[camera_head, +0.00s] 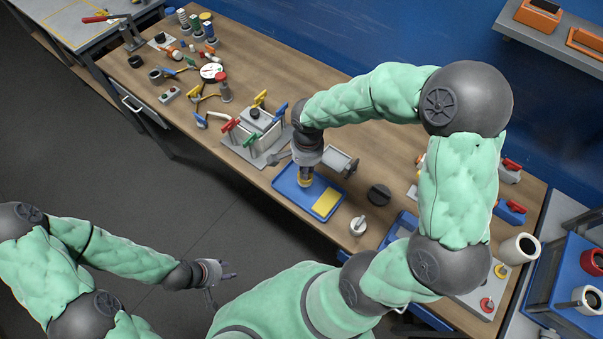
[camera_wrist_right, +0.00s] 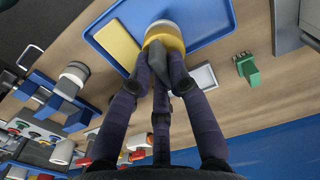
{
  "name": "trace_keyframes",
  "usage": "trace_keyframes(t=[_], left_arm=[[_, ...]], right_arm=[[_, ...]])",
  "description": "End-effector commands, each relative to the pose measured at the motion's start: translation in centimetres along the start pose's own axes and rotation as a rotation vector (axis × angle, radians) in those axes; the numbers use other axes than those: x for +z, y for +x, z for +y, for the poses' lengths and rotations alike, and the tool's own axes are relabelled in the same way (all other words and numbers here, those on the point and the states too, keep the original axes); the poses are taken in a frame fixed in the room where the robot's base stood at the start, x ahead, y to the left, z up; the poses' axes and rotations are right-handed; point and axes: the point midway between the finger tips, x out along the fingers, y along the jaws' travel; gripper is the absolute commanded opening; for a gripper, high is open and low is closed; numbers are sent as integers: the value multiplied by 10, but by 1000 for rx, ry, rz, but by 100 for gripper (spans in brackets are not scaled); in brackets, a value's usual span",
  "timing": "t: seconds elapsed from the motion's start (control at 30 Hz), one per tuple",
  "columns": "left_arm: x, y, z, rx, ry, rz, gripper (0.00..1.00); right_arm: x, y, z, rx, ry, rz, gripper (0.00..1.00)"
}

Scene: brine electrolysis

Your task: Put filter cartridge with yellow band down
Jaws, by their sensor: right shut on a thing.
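The filter cartridge with the yellow band (camera_head: 305,181) is below my right gripper (camera_head: 305,172), over the blue tray (camera_head: 292,193). In the right wrist view the cartridge (camera_wrist_right: 164,37) shows a pale top edge and a yellow band. The fingers of my right gripper (camera_wrist_right: 161,72) close around its near side. I cannot tell whether its base touches the tray floor. A yellow pad (camera_head: 327,202) lies in the tray beside it; the pad also shows in the right wrist view (camera_wrist_right: 117,44). My left gripper (camera_head: 219,281) is empty, fingers spread, over the floor.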

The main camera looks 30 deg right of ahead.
Motion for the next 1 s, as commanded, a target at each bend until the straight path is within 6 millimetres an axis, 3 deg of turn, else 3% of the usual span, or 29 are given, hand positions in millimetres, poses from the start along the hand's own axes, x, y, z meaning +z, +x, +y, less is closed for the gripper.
trace_keyframes(t=[0.1,0.37,0.6,1.0], left_arm=[[0,3,-1,0,0,0,40],[0,4,-1,0,0,0,40],[0,10,-4,0,0,0,40],[-1,13,-5,0,0,0,40]], right_arm=[[-2,14,-11,1,1,0,0],[-4,24,-20,-1,0,0,0],[-4,54,-21,1,1,0,0],[-4,59,-21,-2,1,1,0]])
